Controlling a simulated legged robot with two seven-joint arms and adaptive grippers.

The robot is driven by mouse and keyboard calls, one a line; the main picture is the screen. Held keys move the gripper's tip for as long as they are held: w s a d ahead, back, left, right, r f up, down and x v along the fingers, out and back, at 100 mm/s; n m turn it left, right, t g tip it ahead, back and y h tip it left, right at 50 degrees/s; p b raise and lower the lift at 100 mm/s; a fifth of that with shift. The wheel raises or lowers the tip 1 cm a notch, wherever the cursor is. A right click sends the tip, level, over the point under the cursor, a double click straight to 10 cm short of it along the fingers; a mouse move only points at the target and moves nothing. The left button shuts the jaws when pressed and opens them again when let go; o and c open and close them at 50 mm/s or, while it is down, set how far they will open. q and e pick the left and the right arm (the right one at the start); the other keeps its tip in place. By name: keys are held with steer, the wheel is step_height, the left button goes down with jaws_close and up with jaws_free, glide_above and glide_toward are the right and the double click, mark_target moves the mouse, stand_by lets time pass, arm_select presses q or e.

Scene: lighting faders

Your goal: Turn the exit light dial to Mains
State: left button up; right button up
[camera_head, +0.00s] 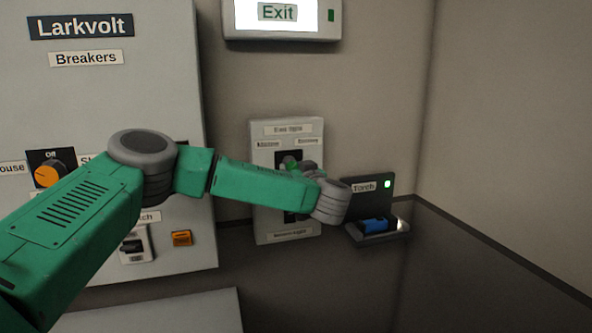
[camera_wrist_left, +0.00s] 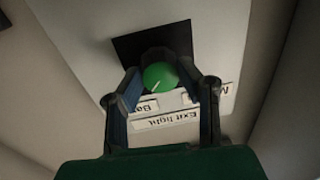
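The exit light dial is a round green knob (camera_wrist_left: 160,78) on a dark square plate, seen upside down in the left wrist view. Its white pointer line points toward the label starting "Ba" (camera_wrist_left: 147,108); a label starting "M" (camera_wrist_left: 225,90) is at the right, partly hidden by a finger. My left gripper (camera_wrist_left: 162,72) is at the dial, with its fingers apart, one on each side of the knob; I cannot tell whether they touch it. In the head view my left gripper (camera_head: 300,170) and wrist cover most of the dial on the exit light panel (camera_head: 262,215). My right gripper is not in view.
A torch holder (camera_head: 380,185) with a blue torch (camera_head: 375,224) stands just right of my left wrist. The lit Exit sign (camera_head: 278,13) is above. The Larkvolt breaker panel (camera_head: 110,100), with an orange knob (camera_head: 47,175), is at the left.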

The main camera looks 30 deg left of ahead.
arm_select(q)
steer(key=shift+a+f, duration=0.1)
steer(key=shift+a, duration=0.35)
steer(key=shift+w+d, duration=0.15)
steer(key=shift+d, duration=0.2)
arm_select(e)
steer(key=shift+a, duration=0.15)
arm_select(q)
steer(key=shift+a, duration=0.1)
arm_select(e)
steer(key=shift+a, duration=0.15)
arm_select(q)
steer(key=shift+n, duration=0.4)
steer(key=n+h+b, duration=0.1)
steer(key=n+b, duration=1.1)
steer(key=n, duration=0.3)
steer(key=shift+w+n, duration=0.1)
steer(key=shift+n, duration=0.2)
steer(key=shift+r+n+t+h+b, duration=0.3)
steer(key=shift+n+b, duration=0.1)
steer(key=shift+b, duration=0.1)
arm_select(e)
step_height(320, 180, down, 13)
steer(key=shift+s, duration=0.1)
